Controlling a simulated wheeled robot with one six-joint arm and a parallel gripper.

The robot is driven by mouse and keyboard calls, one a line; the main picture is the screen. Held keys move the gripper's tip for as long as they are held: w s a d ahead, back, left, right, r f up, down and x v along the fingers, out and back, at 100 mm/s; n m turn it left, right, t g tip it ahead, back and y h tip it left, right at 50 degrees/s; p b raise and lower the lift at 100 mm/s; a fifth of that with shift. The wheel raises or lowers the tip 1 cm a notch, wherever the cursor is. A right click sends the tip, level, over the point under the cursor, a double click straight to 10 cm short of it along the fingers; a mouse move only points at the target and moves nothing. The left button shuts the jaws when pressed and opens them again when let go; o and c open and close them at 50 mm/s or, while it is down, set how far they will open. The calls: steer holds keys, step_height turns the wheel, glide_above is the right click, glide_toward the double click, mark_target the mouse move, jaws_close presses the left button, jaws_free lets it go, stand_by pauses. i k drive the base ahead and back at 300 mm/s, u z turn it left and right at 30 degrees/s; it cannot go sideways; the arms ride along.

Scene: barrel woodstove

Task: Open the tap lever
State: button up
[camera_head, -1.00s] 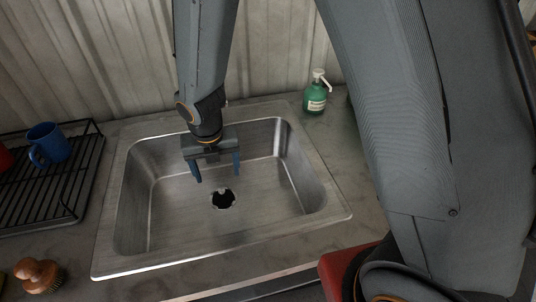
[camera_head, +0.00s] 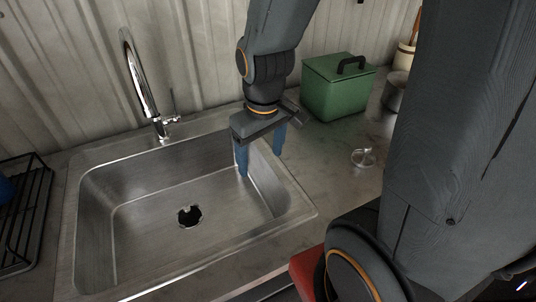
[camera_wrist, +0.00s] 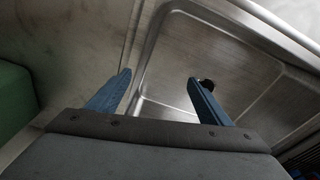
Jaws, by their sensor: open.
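The chrome tap (camera_head: 143,88) stands at the back edge of the sink, with a tall curved spout. Its thin lever (camera_head: 173,103) points up from the right side of the tap's base. My gripper (camera_head: 262,160) points down over the right part of the sink, to the right of the tap and apart from it. Its two blue fingers are spread with nothing between them. In the wrist view my gripper (camera_wrist: 160,76) also shows open and empty over the sink edge; the tap is not seen there.
The steel sink (camera_head: 80,245) has a dark drain hole (camera_head: 189,216). A green lidded box (camera_head: 336,90) stands on the counter right of my gripper, with a small clear object (camera_head: 362,157) in front. A black dish rack (camera_head: 38,215) is at the left.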

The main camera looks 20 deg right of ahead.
mark_target(176, 116)
steer(key=u, duration=1.6)
steer(key=k, duration=1)
steer(key=z, duration=1.05)
steer(key=i, duration=0.5)
steer(key=z, duration=0.05)
